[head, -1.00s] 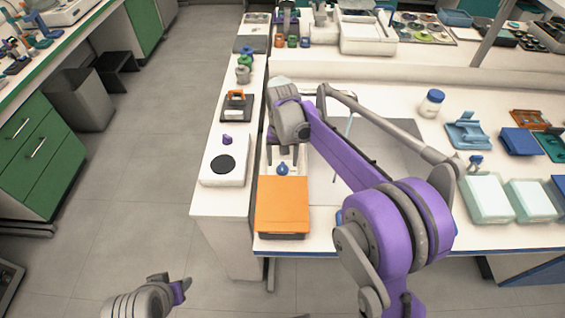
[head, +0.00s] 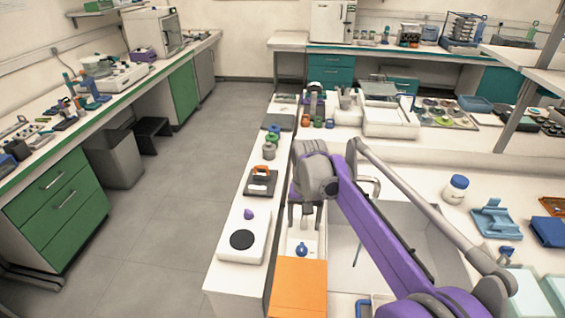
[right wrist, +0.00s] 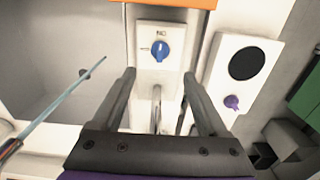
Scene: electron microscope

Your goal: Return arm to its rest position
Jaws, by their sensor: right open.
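My right arm (head: 385,235) reaches forward over the bench. Its right gripper (head: 305,220) hangs above the narrow white strip beside the sink, fingers apart and nothing between them. In the right wrist view the two fingers (right wrist: 160,78) stand well apart on either side of a blue knob. The blue knob (head: 301,249) sits on a white panel (right wrist: 149,30) by the orange box (head: 298,290); it also shows in the right wrist view (right wrist: 160,50). The gripper does not appear to touch the knob. My left gripper is out of view.
A white device with a black disc (head: 242,240) and a purple knob (head: 248,214) stands left of the gripper. A grey sink (head: 405,225) lies right of it. A blue-lidded jar (head: 456,189) stands further right. The aisle floor (head: 195,190) at left is clear.

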